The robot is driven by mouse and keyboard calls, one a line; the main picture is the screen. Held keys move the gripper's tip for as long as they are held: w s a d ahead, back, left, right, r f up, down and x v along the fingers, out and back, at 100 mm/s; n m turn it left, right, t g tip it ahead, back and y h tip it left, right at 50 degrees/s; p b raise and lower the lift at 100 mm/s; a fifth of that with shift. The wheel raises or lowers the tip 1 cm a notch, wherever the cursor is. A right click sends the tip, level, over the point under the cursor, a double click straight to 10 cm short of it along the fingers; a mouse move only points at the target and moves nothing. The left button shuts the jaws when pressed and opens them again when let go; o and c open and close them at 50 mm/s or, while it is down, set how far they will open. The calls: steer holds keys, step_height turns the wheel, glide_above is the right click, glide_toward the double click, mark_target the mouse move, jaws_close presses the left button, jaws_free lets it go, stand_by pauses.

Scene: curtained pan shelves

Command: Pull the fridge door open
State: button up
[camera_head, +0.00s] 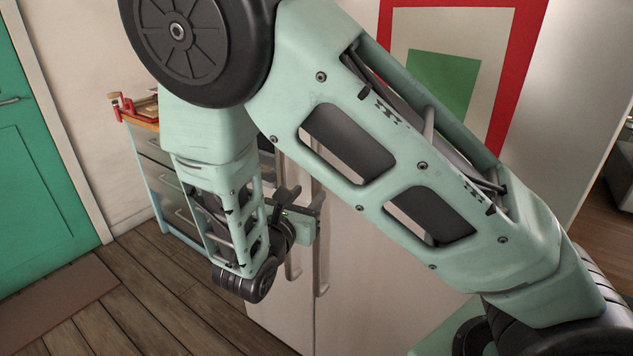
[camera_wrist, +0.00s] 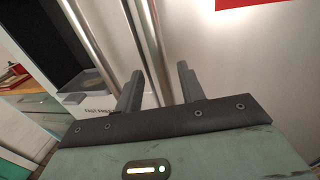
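The fridge (camera_head: 375,285) is pale, with two tall doors and two upright metal handles side by side at the middle seam. The right handle (camera_head: 321,262) and left handle (camera_head: 293,262) show below my gripper (camera_head: 304,200). In the wrist view, my gripper (camera_wrist: 158,88) is open, its two grey fingers apart. The right handle (camera_wrist: 148,45) runs up between the fingers as seen there; I cannot tell whether either finger touches it. The left handle (camera_wrist: 92,45) is outside the left finger. The right door (camera_wrist: 235,55) looks closed. My arm hides much of the fridge in the head view.
A dark dispenser recess (camera_wrist: 50,40) is in the left door. A drawer cabinet (camera_head: 165,180) with red items on top stands left of the fridge. A green door (camera_head: 40,180) is at far left. Wooden floor (camera_head: 150,300) with a brown mat (camera_head: 55,305) lies clear there.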

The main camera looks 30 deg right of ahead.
mark_target(315, 187)
steer(key=x, duration=0.5)
steer(key=shift+w+d, duration=0.2)
steer(key=shift+d, duration=0.1)
jaws_close()
